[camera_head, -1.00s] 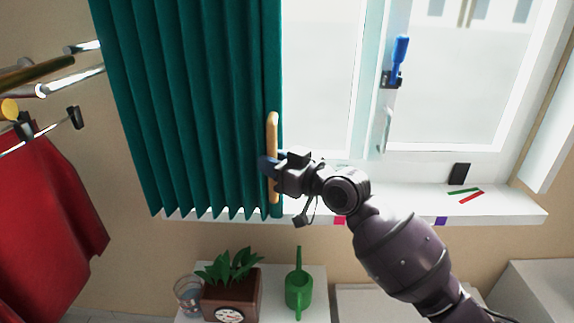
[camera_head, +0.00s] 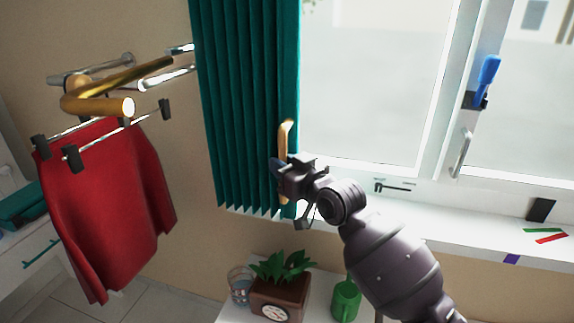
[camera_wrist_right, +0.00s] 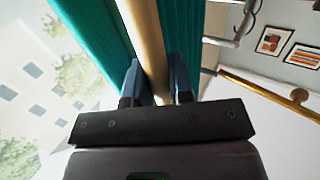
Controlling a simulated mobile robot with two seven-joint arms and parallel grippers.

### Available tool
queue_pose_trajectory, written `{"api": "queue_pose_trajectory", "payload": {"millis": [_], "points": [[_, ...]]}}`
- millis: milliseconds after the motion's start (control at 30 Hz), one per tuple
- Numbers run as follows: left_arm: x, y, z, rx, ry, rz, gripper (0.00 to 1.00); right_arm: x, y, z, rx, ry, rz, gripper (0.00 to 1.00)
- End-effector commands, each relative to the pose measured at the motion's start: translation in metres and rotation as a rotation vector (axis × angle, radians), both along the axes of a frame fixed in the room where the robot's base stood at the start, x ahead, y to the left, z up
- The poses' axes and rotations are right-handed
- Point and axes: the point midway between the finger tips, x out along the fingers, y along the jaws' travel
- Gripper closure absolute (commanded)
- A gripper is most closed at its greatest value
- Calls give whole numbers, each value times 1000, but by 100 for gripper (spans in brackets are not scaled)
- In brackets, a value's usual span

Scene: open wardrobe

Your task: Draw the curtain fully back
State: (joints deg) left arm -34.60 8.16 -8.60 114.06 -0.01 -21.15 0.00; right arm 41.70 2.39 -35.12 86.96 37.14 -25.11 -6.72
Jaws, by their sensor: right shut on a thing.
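The teal curtain (camera_head: 243,110) hangs in narrow, bunched folds at the left side of the window (camera_head: 375,85), whose glass is uncovered to the right of it. A wooden handle (camera_head: 287,134) runs upright along the curtain's right edge. My right gripper (camera_head: 280,168) is at the lower part of this handle. In the right wrist view the two blue fingers (camera_wrist_right: 156,82) stand on either side of the handle (camera_wrist_right: 146,40), shut on it, with the curtain (camera_wrist_right: 100,28) beside it. My left gripper is not in view.
A red skirt (camera_head: 105,205) hangs from a clip hanger left of the curtain, below a brass rail (camera_head: 120,85). Under the sill stand a potted plant (camera_head: 280,290), a glass (camera_head: 239,285) and a green watering can (camera_head: 345,299).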

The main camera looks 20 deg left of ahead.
Motion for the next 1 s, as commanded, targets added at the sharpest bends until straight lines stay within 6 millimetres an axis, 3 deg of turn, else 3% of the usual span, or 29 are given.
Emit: {"api": "queue_pose_trajectory", "payload": {"millis": [100, 133, 267, 667, 1000], "points": [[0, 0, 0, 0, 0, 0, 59, -2, 3, 3, 6, -4, 5, 100], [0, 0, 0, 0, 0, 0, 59, -2, 3, 3, 6, -4, 5, 74], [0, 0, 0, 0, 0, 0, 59, -2, 2, 3, 5, -3, 4, 55], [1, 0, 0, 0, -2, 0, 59, -4, -4, 1, 2, -2, 2, 54], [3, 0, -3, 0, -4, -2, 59, -30, -44, 0, 2, -3, 1, 54]]}}
